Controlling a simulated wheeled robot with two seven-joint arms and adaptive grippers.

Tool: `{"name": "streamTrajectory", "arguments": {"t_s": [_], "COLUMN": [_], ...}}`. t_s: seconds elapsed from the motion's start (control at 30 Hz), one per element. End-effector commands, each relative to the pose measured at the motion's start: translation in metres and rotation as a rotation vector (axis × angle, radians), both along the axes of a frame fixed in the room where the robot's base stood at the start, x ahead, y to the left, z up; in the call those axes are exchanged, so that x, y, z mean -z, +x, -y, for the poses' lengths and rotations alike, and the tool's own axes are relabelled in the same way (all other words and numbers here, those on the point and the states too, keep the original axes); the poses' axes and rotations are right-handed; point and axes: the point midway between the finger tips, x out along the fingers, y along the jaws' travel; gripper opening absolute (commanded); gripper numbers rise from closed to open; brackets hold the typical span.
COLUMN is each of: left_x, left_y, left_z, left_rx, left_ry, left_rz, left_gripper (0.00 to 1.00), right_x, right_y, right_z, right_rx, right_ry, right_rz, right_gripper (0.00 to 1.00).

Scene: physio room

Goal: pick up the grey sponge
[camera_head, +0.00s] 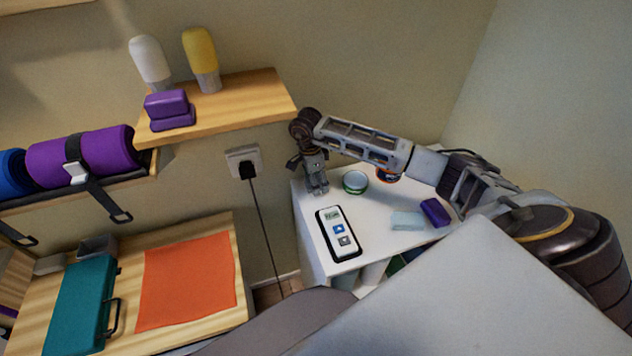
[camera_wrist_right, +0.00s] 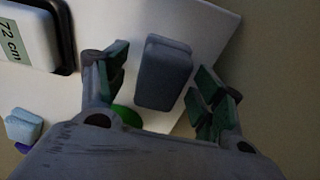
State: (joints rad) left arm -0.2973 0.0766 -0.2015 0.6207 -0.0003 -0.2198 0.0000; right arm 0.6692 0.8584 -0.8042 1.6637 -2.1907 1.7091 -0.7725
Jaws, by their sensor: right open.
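The grey sponge (camera_wrist_right: 164,72) is a rounded block that shows in the right wrist view, between the two fingers of my right gripper (camera_wrist_right: 160,85). The fingers stand open on either side of it, with visible gaps. In the head view my right gripper (camera_head: 317,186) points down at the far left corner of the white table (camera_head: 378,240). I cannot make out the grey sponge there; the gripper appears to hide it. My left gripper is not in view.
A display device (camera_head: 338,233), a light blue block (camera_head: 407,220) and a purple block (camera_head: 435,212) lie on the table. A wall and socket (camera_head: 243,161) are close to the left.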

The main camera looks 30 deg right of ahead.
Motion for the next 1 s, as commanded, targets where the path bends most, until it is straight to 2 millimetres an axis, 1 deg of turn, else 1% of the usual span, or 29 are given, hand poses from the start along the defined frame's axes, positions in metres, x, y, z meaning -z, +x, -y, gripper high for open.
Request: {"name": "streamTrajectory", "arguments": {"t_s": [0.13,0.5,0.53,0.9,1.0], "left_x": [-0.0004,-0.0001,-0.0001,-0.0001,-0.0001], "left_y": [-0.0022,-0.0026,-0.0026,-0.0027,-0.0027], "left_z": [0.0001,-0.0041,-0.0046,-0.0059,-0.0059], "left_rx": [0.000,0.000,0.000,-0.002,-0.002], "left_ry": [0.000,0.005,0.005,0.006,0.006], "left_rz": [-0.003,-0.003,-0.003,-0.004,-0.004], "left_gripper": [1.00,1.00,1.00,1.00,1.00], "right_x": [0.0030,0.0030,0.0030,0.0029,0.0028], "right_y": [0.0003,0.0002,0.0002,0.0002,0.0003], "right_z": [0.0004,0.0004,0.0004,0.0005,0.0005], "right_rx": [0.000,0.000,0.000,0.000,0.000], "right_ry": [0.000,0.000,0.000,0.000,0.000], "right_rz": [0.002,0.001,0.001,0.001,0.001], "right_gripper": [0.68,0.68,0.67,0.19,0.19]}}
